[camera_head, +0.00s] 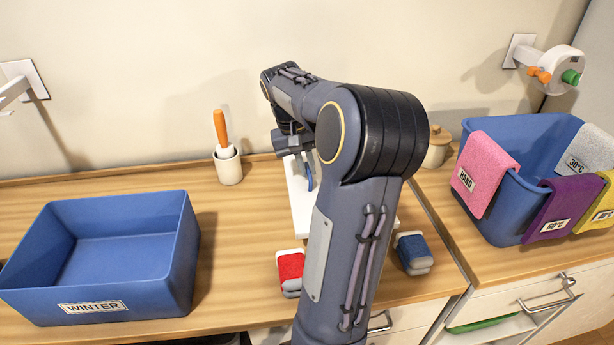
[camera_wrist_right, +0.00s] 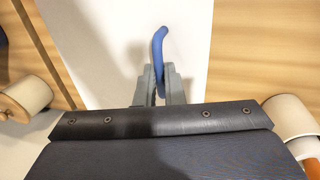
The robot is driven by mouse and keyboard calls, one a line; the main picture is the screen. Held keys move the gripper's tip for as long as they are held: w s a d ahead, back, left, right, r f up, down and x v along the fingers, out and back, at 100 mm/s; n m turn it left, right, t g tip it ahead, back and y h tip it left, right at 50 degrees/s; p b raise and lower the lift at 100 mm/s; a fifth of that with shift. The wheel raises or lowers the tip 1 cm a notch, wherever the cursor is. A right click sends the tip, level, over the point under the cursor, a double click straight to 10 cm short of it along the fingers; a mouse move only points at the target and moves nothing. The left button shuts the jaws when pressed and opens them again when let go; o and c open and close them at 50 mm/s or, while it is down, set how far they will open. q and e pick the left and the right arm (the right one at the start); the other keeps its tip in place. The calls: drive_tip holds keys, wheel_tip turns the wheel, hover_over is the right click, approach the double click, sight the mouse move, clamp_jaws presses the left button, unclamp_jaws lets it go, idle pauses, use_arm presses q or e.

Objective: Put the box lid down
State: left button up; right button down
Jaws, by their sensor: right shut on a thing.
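The box lid is a flat white panel (camera_head: 299,208) with a blue handle (camera_head: 309,176). In the head view it is over the wooden counter, partly hidden behind my right arm. I cannot tell whether it touches the counter. My right gripper (camera_head: 298,155) is at the handle. In the right wrist view the fingers (camera_wrist_right: 159,92) are shut on the blue handle (camera_wrist_right: 158,50), with the white panel (camera_wrist_right: 115,45) beyond. My left gripper is not in view.
A blue WINTER box (camera_head: 120,265) stands at left, open and empty. A white cup (camera_head: 229,166) with an orange-handled tool is behind. Red (camera_head: 290,268) and blue (camera_head: 413,252) bundles lie in front. A blue bin (camera_head: 495,205) with cloths stands at right. A lidded jar (camera_head: 437,148) stands behind.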

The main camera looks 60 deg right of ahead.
drive_tip(key=f, duration=0.2)
drive_tip(key=d+f, duration=0.1)
drive_tip(key=shift+w+f, duration=0.25)
drive_tip(key=shift+f, duration=0.45)
drive_tip(key=c, duration=1.5)
unclamp_jaws()
drive_tip(key=shift+c, duration=0.2)
drive_tip(key=shift+r, duration=0.1)
